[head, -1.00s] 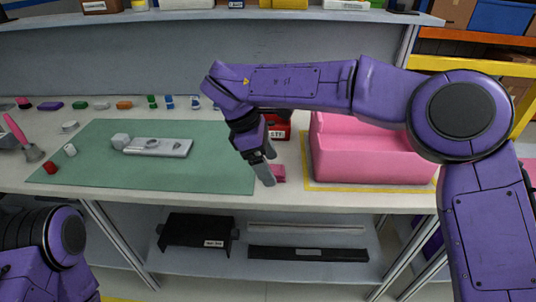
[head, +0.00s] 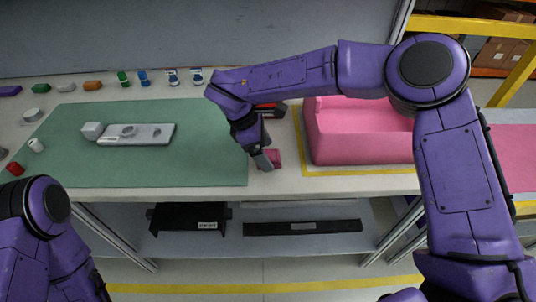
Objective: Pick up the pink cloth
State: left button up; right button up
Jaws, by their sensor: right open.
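The pink bin (head: 358,150) stands right of the cloth inside a yellow outline. The green mat (head: 200,171) carries a light grey module (head: 140,134) and a small block (head: 92,130). Several small coloured parts line the back.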

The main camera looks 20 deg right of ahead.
jog(key=shift+s+d+f, duration=0.25)
jog(key=shift+f, duration=0.1)
jog(key=shift+w+a, duration=0.1)
jog(key=c, duration=1.1)
jog(key=shift+c, duration=0.2)
notch_tip(320, 180, up, 3)
jog(key=shift+f, duration=0.1)
jog(key=s+a+r+b, duration=0.4)
jog(key=s+r, duration=0.6)
jog(key=s, duration=0.3)
jog(key=shift+a+r, duration=0.15)
jog(key=shift+a, duration=0.55)
